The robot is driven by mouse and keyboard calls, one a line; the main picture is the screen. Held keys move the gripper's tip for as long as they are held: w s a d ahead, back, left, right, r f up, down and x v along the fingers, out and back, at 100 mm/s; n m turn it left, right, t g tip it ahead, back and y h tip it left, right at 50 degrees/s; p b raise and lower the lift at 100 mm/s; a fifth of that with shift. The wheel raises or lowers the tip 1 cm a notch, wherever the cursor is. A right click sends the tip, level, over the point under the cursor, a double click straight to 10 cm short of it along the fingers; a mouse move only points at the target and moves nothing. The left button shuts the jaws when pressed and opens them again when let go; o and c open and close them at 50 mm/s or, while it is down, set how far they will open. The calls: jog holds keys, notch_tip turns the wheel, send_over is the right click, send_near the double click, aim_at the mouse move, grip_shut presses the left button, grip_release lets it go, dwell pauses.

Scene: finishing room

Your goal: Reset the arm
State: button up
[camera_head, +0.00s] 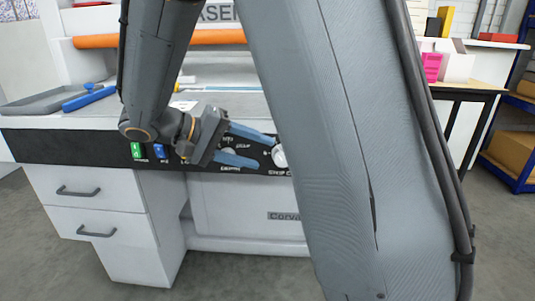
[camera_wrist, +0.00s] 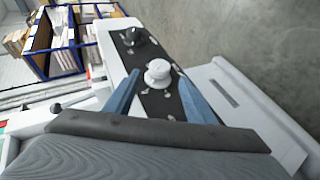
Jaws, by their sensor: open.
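My gripper (camera_head: 264,151) is open, its two blue fingers apart and pointing right along the black control panel (camera_head: 75,148) on the machine's front. A white knob (camera_head: 279,156) is just past the fingertips, partly hidden by my arm. In the wrist view the white knob (camera_wrist: 158,73) appears between the spread fingertips, with no clear contact. A dark knob (camera_wrist: 133,36) is beyond it on the same panel. Nothing is held.
A green switch (camera_head: 136,150) and a blue switch (camera_head: 160,151) are on the panel left of my gripper. A grey tray (camera_head: 45,100) and a blue tool (camera_head: 90,97) lie on the machine top. White drawers (camera_head: 85,205) are below. Blue-framed shelving (camera_head: 510,140) stands at right.

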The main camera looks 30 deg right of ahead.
jog(key=shift+a+r, duration=0.25)
jog(key=shift+a, duration=0.25)
jog(key=s+a+f+n+t+y, duration=0.1)
jog(key=s+a+f+n+y, duration=0.3)
jog(key=s+a+y, duration=0.35)
jog(key=s+a+f+n+t+y, duration=0.1)
jog(key=s+a+f+n+y, duration=0.3)
jog(key=s+a, duration=0.55)
jog(key=d+r+m+p, duration=0.3)
jog(key=d+r+p, duration=0.6)
jog(key=p, duration=0.9)
notch_tip(320, 180, up, 2)
jog(key=shift+s+d+r+m+y, duration=0.1)
jog(key=shift+s+d+m+y, duration=0.2)
jog(key=shift+m+y, duration=0.1)
